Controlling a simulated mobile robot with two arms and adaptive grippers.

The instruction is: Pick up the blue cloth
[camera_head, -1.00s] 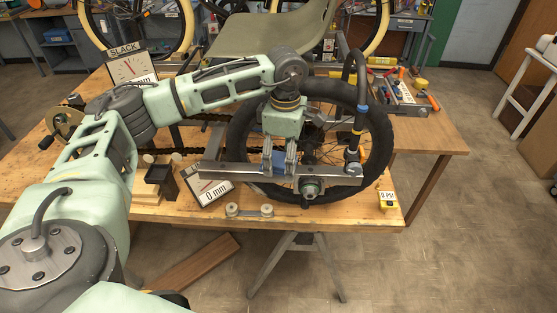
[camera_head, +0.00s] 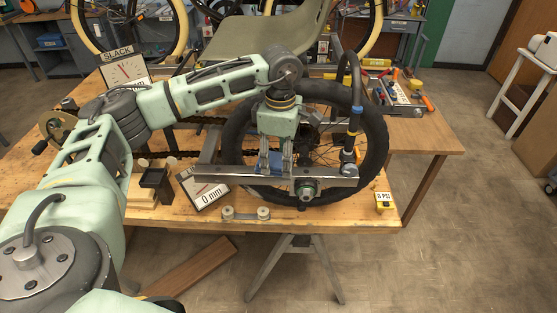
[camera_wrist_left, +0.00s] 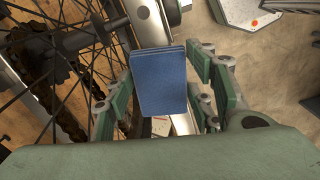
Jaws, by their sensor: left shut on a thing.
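The blue cloth (camera_wrist_left: 160,80) shows in the left wrist view as a flat, folded rectangle between my left gripper's fingers. In the head view only a small blue patch (camera_head: 276,166) of it shows between the fingertips. My left gripper (camera_head: 275,163) points down at the grey metal bar of the trike frame, in front of the black-tyred wheel, and is shut on the cloth. I cannot tell whether the cloth still touches the bar. My right gripper is not in view.
The spoked wheel (camera_head: 373,150) stands close behind the gripper. Tools lie at the back right.

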